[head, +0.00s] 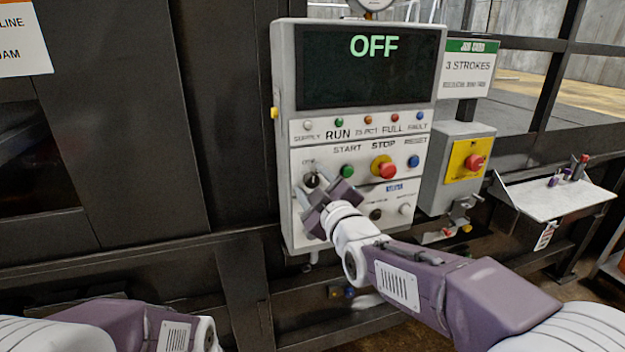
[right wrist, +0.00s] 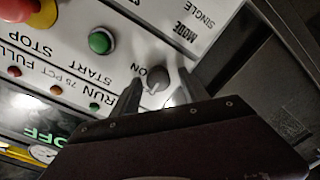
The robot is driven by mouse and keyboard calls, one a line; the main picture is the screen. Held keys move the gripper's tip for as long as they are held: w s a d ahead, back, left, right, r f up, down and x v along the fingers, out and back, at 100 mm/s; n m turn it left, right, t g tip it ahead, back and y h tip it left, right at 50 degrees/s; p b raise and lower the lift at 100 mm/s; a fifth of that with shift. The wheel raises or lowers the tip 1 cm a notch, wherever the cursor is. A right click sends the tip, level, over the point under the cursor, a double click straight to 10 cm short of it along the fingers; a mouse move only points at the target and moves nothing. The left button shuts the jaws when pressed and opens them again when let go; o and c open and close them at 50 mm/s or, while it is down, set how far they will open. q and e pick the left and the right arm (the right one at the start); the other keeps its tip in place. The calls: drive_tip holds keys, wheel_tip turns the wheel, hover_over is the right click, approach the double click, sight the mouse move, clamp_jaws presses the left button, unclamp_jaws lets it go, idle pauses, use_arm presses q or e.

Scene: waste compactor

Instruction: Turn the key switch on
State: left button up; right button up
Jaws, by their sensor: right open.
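The key switch (head: 311,181) is a small dark round knob at the left of the white control panel (head: 420,180), below and left of the green start button (head: 347,171). The display (head: 370,75) above reads OFF in green. My right gripper (head: 313,186) is open at the switch, with one finger on each side. In the right wrist view, the grey switch knob (right wrist: 157,80) shows between the two fingertips of the right gripper (right wrist: 156,92), beside the word ON. I cannot tell whether the fingers touch it. Only part of my left arm shows, without its gripper.
A red stop button (head: 387,171) and a blue reset button (head: 414,162) sit right of the switch. A grey box with a red knob on a yellow plate (head: 469,161) is further right, near a small white shelf (head: 555,198). Dark machine panels lie left.

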drive_tip(key=shift+d, duration=0.2)
clamp_jaws()
drive_tip(key=shift+f+m+b, duration=0.2)
drive_tip(key=shift+m+b, duration=0.8)
drive_tip(key=shift+b, duration=0.3)
drive_tip(key=m+b, duration=0.3)
drive_tip(key=shift+m, duration=0.3)
drive_tip(key=m+b, duration=0.2)
drive_tip(key=m, duration=0.1)
drive_tip(key=shift+r+b, duration=0.15)
drive_tip(key=shift+b, duration=0.2)
drive_tip(key=shift+r+m+b, duration=0.2)
drive_tip(key=shift+m+b, duration=0.5)
drive_tip(key=shift+m, duration=1)
drive_tip(key=shift+t, duration=0.3)
drive_tip(key=shift+r, duration=0.1)
